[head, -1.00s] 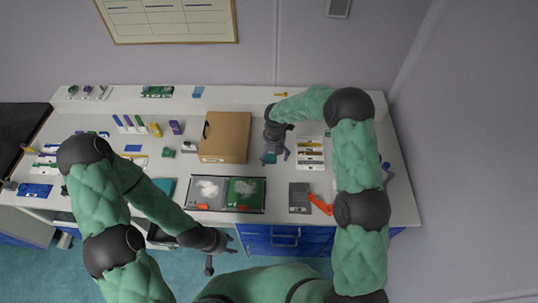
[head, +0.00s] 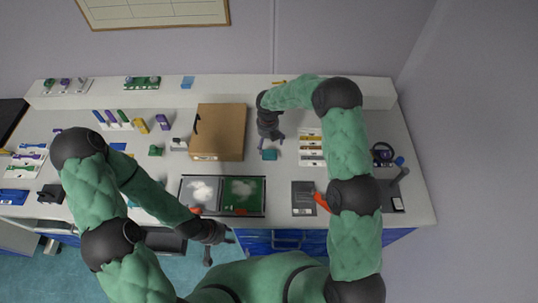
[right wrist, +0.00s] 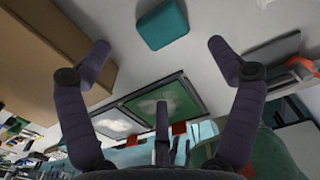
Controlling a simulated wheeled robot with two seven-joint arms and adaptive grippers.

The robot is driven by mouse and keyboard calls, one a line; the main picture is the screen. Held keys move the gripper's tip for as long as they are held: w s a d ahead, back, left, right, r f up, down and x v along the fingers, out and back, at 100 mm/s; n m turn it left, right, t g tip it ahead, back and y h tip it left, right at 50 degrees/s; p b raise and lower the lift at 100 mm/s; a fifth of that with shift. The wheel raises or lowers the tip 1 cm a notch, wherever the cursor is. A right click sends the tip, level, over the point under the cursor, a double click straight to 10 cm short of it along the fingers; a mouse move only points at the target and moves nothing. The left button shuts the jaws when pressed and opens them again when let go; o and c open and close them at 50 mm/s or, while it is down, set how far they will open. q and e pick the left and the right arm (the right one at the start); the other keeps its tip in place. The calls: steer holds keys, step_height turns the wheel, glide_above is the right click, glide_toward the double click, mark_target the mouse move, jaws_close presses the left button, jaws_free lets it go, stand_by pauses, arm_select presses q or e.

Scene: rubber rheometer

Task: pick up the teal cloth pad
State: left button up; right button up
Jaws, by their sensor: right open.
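The teal cloth pad (head: 269,154) lies flat on the white bench top, just right of the brown cardboard box. In the right wrist view the pad (right wrist: 163,24) is at the top centre, between and beyond my open fingers. My right gripper (head: 271,139) is above the bench by the pad, open and empty; its spread fingers also show in the right wrist view (right wrist: 158,48). My left gripper (head: 219,245) hangs in front of the bench's front edge, far from the pad; its finger opening is too small to judge.
The cardboard box (head: 219,132) stands close left of the pad. A stack of labelled cards (head: 311,147) lies close right. Two framed trays (head: 242,192) with white powder and a grey plate (head: 304,198) lie nearer the front. Bare bench surrounds the pad.

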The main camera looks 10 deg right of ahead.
mark_target(269, 153)
step_height(269, 153, down, 3)
steer(key=shift+w+f, duration=0.1)
steer(key=shift+f, duration=0.05)
steer(key=shift+d+f+p, duration=0.15)
steer(key=shift+f, duration=1.2)
steer(key=shift+d+f+p, duration=0.15)
steer(key=shift+f, duration=1.2)
steer(key=c, duration=1.1)
